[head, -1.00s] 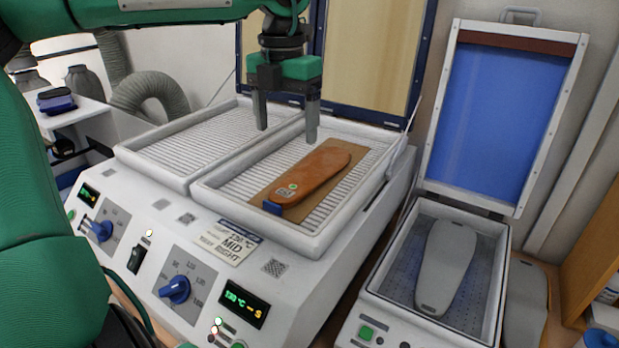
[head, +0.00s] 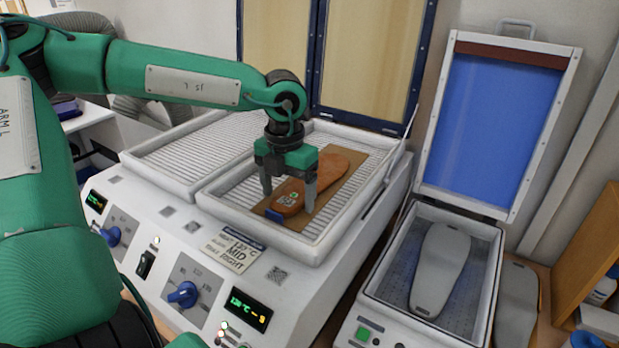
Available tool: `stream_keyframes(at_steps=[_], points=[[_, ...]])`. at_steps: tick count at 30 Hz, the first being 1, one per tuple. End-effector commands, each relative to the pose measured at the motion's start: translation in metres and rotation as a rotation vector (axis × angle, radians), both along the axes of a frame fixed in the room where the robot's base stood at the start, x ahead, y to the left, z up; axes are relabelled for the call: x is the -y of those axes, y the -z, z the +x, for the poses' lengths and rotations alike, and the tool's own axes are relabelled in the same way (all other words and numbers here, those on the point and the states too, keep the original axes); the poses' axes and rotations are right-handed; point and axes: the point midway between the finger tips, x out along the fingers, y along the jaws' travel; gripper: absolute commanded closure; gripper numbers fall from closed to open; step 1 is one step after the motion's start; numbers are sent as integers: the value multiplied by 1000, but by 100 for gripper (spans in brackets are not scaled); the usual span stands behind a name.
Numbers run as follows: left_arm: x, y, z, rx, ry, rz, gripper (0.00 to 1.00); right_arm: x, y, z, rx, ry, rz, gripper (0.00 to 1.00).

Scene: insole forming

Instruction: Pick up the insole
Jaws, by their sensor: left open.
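The orange-brown insole (head: 325,176) lies on a tan sheet (head: 352,166) in the right heating tray (head: 320,245) of the white machine. It has a label with a green dot near its front end, and a blue tab (head: 274,215) sits at that end. My left gripper (head: 289,200) is open, pointing down, with one finger on each side of the insole's front end. The gripper body hides part of the insole. I cannot tell whether the fingers touch it. My right gripper is not in view.
The heater's lid (head: 372,60) stands open behind the trays. To the right, a press with a raised blue lid (head: 497,125) holds a grey insole-shaped form (head: 440,265). Another grey form (head: 517,305) lies beside it. Knobs (head: 184,294) line the heater's front.

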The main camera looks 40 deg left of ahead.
Motion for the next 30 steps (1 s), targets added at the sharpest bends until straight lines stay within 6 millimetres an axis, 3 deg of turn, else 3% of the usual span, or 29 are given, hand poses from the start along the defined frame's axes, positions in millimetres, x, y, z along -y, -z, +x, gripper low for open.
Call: stream_keyframes(at_steps=[8, 16, 30], points=[[0, 4, 0, 1, 1, 0, 19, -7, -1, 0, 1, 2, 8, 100], [0, 4, 0, 1, 1, 0, 68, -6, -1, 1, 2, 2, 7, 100], [0, -5, 1, 4, -1, 1, 68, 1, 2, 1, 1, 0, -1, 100]])
